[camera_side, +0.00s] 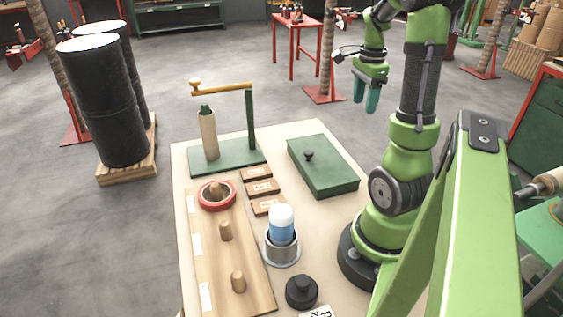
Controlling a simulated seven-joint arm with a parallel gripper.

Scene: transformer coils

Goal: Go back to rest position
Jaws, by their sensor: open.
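My gripper (366,98) hangs in the air at the upper right of the table, its teal fingers pointing down. It is open and empty, apart from everything on the table. Below and to its left is a green box (322,168) with a black knob on its lid. A red ring-shaped coil (217,195) sits around the rear peg of a wooden board (209,245). Two more pegs, the middle one (226,231) and the front one (238,281), are bare.
A green base (236,160) carries a beige cylinder (208,134) and a post with an orange arm (222,89). Wooden labelled blocks (262,187) lie beside the board. A blue-and-white cylinder (281,226) stands in a grey holder. A black knobbed piece (301,291) is at the front.

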